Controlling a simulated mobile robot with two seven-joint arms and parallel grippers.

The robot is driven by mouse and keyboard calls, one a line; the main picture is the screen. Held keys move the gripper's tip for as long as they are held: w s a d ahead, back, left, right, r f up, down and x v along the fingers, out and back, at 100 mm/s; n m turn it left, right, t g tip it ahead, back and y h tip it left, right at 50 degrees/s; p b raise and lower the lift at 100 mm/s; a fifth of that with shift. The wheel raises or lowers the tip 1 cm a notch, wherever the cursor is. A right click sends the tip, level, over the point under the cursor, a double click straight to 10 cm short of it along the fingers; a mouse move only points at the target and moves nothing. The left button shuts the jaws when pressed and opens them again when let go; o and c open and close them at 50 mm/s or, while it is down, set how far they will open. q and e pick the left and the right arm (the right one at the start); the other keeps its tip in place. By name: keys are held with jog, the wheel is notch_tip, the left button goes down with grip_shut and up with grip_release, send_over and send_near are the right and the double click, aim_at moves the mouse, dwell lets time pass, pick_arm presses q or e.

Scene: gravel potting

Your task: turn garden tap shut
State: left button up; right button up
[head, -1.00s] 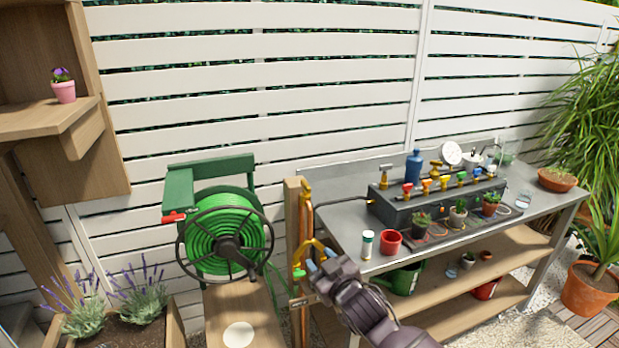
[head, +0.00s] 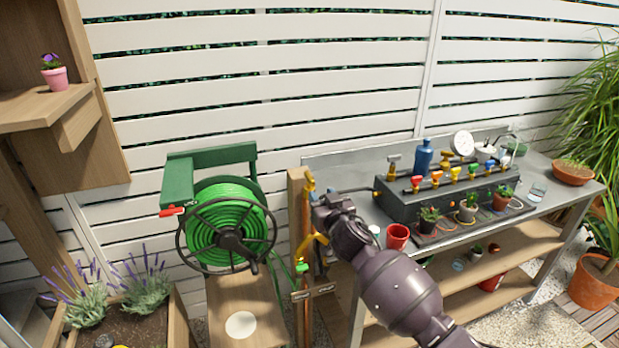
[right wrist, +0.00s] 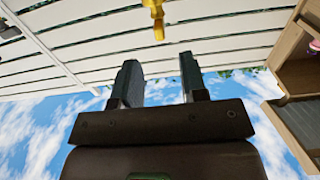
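The garden tap shows in the head view as a yellow-brass curved spout (head: 311,246) on an upright copper pipe beside a wooden post, with a green fitting (head: 302,267) below it. A yellow piece (head: 309,184) sits at the pipe's top. My right gripper (head: 319,197) is just right of the pipe's upper part, above the spout. In the right wrist view its two fingers (right wrist: 160,75) are apart with nothing between them. A yellow piece (right wrist: 154,18) lies beyond the fingertips; I cannot tell which part it is. My left gripper is out of view.
A green hose reel (head: 226,226) stands left of the pipe. The metal workbench (head: 345,179) is to the right, with a red cup (head: 397,236), a manifold box with coloured valves (head: 400,201) and small potted plants. My right arm crosses its front left corner.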

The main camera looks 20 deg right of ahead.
aim_at(309, 175)
jog(key=w+b, duration=0.1)
jog(key=w, duration=0.9)
jog(key=shift+w+a+b, duration=0.15)
jog(key=shift+w+b, duration=0.1)
jog(key=shift+b, duration=0.05)
